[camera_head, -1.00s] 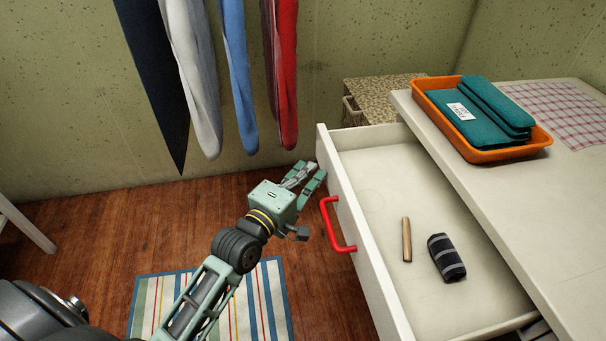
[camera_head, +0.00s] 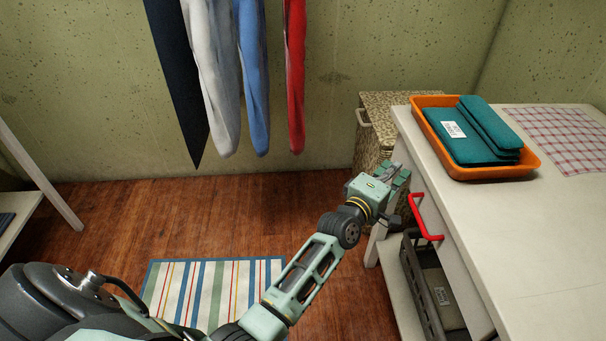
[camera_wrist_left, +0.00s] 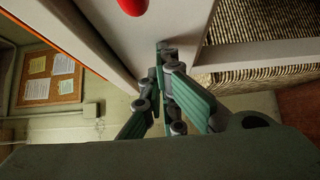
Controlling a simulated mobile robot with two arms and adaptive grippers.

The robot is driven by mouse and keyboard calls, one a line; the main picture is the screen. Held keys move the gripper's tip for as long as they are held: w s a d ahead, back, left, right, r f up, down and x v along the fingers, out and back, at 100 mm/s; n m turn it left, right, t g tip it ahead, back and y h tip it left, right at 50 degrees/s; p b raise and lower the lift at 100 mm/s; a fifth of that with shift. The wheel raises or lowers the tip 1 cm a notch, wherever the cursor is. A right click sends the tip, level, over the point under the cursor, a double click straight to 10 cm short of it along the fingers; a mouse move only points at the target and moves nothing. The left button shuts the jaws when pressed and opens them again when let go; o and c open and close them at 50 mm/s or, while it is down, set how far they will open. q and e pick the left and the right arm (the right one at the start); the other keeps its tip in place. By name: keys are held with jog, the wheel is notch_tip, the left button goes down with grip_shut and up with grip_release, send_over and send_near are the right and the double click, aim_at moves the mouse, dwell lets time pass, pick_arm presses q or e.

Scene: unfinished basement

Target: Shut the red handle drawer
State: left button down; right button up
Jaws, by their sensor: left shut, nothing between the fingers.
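The white drawer with the red handle (camera_head: 425,218) sits in the white table (camera_head: 525,240); its front is about in line with the table's side and its inside is hidden. My left gripper (camera_head: 398,172) is shut and empty at the far end of the drawer front, beyond the handle. In the left wrist view the fingers (camera_wrist_left: 163,55) are together against or very near the white front, and part of the red handle (camera_wrist_left: 132,6) shows at the top. My right gripper is not in view.
An orange tray (camera_head: 535,160) with teal folded cloths (camera_head: 473,135) stands on the table. A dark basket (camera_head: 423,290) sits on the shelf below. A striped rug (camera_head: 205,290) lies on the open floor.

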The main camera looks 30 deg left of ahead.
pick_arm(q)
jog(key=shift+w+d, duration=0.55)
jog(key=shift+d, duration=0.3)
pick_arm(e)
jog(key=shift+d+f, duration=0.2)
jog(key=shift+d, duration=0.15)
pick_arm(q)
jog(key=shift+r, duration=0.2)
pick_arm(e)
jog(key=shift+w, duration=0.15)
pick_arm(q)
jog(key=shift+s, duration=0.1)
